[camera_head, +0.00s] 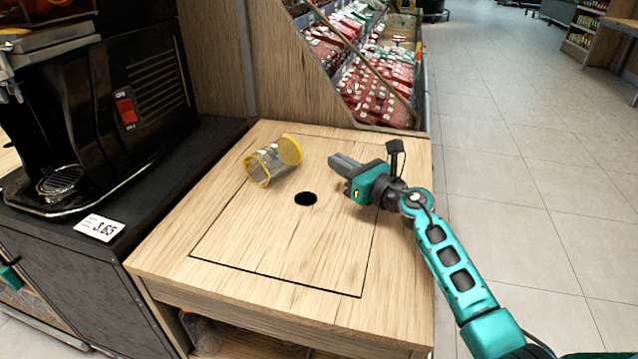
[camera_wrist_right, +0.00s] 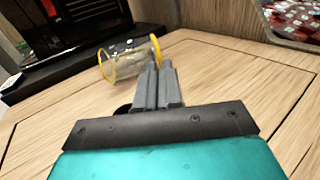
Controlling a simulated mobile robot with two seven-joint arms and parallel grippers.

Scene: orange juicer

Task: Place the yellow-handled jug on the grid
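The jug (camera_head: 272,160), clear with yellow rims, lies tipped on its side on the wooden counter, left of my right gripper. It also shows in the right wrist view (camera_wrist_right: 124,64), beyond and left of the fingertips. My right gripper (camera_head: 335,160) is shut and empty over the counter; its fingers lie together in the wrist view (camera_wrist_right: 160,66) and are apart from the jug in the head view. The round metal grid (camera_head: 62,182) sits at the foot of the black juicer (camera_head: 100,90) at left. A teal piece of my left arm shows at the left edge; its fingers are hidden.
The wooden counter (camera_head: 230,270) has a round dark hole (camera_head: 306,199) near the jug. A price tag (camera_head: 100,228) lies on the black ledge before the machine. The counter's front is clear.

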